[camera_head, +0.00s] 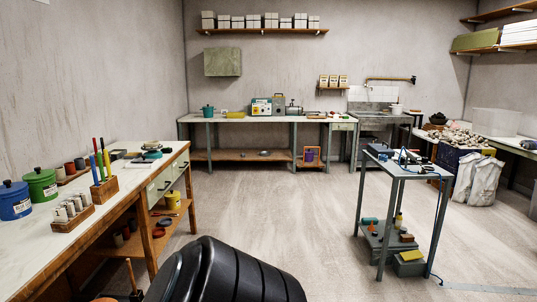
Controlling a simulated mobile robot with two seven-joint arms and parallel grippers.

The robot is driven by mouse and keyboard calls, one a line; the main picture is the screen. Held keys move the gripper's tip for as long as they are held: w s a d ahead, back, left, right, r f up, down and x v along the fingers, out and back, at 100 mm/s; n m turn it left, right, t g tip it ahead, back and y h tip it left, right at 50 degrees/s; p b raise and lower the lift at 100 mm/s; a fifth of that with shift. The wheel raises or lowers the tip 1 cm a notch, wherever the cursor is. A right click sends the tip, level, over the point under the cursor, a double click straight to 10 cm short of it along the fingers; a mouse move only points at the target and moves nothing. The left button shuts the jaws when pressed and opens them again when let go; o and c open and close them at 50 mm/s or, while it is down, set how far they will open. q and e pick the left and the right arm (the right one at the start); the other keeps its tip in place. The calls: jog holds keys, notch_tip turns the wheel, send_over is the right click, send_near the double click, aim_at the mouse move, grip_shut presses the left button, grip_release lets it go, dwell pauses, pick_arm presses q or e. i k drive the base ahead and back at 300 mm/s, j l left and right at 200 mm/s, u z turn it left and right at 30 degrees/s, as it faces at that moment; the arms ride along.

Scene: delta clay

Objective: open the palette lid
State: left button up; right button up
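I cannot pick out a palette or its lid for certain in the head view. A small round green item (152,154) lies near the far end of the left workbench, too small to tell what it is. Flat pale and dark items (117,155) lie beside it. Neither my left nor my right gripper is in view.
The left workbench (30,240) holds a blue pot (14,200), a green pot (40,184) and wooden holders. A back workbench (225,120) and a grey trolley (405,170) stand farther off. A black ridged object (235,275) fills the bottom centre. The middle floor is clear.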

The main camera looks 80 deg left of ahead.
aim_at(143, 157)
jog(key=u, duration=3.45)
jog(key=i+l+z, duration=0.25)
jog(key=i, duration=0.15)
jog(key=i+l+z, duration=0.2)
jog(key=i, duration=0.2)
jog(key=i+z, duration=0.3)
jog(key=i, duration=1)
jog(key=i+l+u, duration=0.1)
jog(key=i+u, duration=0.3)
jog(key=i+l+u, duration=0.3)
jog(key=i+u, duration=0.15)
jog(key=i, duration=0.15)
jog(key=i+l+u, duration=0.1)
jog(key=u, duration=0.3)
jog(key=i+l+u, duration=0.15)
jog(key=u, duration=0.25)
jog(key=i+l+u, duration=0.25)
jog(key=u, duration=0.15)
jog(key=i+l+u, duration=0.2)
jog(key=u, duration=0.25)
jog(key=i+l+u, duration=0.15)
jog(key=l+u, duration=0.3)
